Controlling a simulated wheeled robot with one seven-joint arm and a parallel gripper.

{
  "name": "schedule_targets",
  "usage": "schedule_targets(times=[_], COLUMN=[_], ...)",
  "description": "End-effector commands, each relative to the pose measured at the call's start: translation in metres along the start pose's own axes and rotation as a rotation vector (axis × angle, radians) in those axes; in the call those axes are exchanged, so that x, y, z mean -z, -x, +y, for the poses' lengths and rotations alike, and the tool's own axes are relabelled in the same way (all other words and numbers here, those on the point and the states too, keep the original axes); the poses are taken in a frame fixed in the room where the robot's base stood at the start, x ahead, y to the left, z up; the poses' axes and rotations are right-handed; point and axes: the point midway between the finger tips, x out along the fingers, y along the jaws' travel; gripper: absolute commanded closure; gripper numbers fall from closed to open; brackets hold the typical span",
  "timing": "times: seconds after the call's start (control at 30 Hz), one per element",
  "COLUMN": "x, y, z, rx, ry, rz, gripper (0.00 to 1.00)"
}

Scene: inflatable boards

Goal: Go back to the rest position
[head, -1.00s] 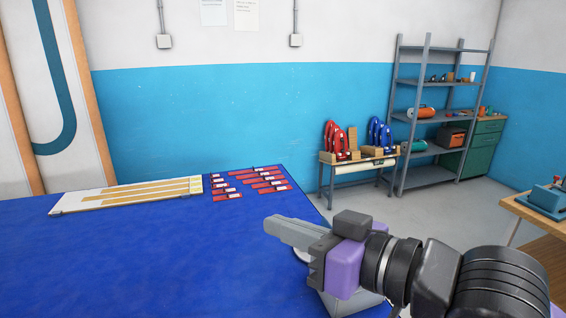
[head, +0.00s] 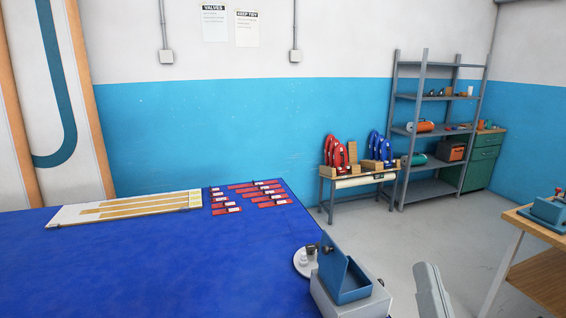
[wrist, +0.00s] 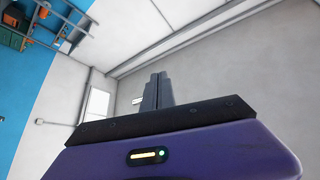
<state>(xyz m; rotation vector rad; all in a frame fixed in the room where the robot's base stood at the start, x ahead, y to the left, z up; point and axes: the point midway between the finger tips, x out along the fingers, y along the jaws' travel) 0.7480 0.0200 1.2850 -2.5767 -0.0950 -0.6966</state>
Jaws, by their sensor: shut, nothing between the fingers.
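My gripper shows in the wrist view (wrist: 155,92), its two grey fingers together and nothing between them. Behind the fingers are a dark crossbar and the purple gripper body. The fingers point up toward the grey wall and ceiling, clear of any object. In the head view only a pale grey piece at the bottom right edge shows, which seems to be part of my arm; I cannot tell which part.
The blue work surface (head: 120,265) carries a pale board with tan strips (head: 125,208) and several red pieces (head: 262,193). A blue open-lidded box (head: 346,284) stands at its right edge. A bench (head: 358,181), grey shelf (head: 432,188) and wooden table (head: 545,275) stand beyond clear floor.

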Motion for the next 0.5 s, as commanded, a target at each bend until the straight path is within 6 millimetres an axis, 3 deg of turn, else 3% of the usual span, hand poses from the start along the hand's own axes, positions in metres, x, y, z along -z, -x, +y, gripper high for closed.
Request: schedule_targets(times=[0.2,0.5], x=[-0.027,-0.051], y=[0.08,0.198], z=[0.036,0.064], rx=[-0.14,-0.216], ry=[0.126,0.324], rz=[-0.084,-0.3], gripper=[1.0,1.0])
